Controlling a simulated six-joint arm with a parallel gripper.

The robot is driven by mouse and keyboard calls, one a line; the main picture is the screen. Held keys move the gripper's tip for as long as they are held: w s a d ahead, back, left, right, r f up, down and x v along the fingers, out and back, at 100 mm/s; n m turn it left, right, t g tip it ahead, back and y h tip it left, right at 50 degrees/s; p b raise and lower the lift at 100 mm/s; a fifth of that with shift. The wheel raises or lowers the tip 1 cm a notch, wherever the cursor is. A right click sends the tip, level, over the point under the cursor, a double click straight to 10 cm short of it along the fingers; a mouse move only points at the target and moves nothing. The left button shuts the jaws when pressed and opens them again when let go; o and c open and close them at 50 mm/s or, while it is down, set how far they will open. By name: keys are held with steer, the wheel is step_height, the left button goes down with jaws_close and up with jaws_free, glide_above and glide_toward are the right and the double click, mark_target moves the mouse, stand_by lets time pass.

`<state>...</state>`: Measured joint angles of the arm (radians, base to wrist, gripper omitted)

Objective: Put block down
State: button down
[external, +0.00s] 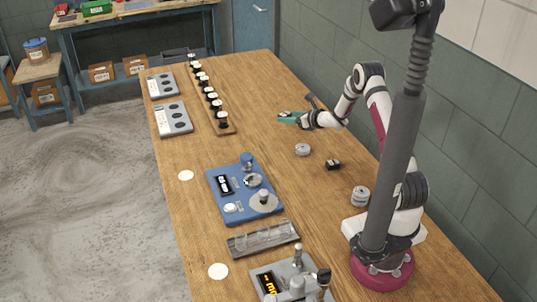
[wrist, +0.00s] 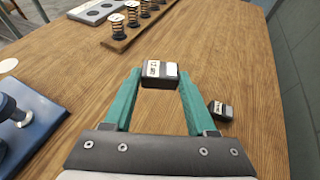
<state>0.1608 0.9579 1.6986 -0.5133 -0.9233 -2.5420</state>
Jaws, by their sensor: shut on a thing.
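My gripper (external: 289,117) has teal fingers and reaches out over the far right part of the wooden table. In the wrist view my gripper (wrist: 160,82) is shut on a dark grey block (wrist: 159,72) with a pale printed label, held between the fingertips. The held block is hard to make out in the external view. I cannot tell exactly how high it is above the table. A second dark block (external: 333,164) lies on the table nearer my base; it also shows right of the fingers in the wrist view (wrist: 220,110).
A wooden rack of springs (external: 224,129) and grey trays (external: 172,119) stand at the table's far left. A blue fixture (external: 222,207) is at the left. Metal discs (external: 302,149) lie at the right. White round spots (external: 186,175) mark the left edge. Bare wood lies around the gripper.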

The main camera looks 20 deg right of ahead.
glide_above(264, 143)
steer(key=f, duration=0.5)
steer(key=shift+s+d+f, duration=0.1)
steer(key=shift+d, duration=0.1)
step_height(264, 143, down, 4)
steer(key=shift+a+f, duration=0.1)
steer(key=shift+a, duration=0.05)
steer(key=shift+f, duration=0.15)
steer(key=shift+c, duration=1)
jaws_free()
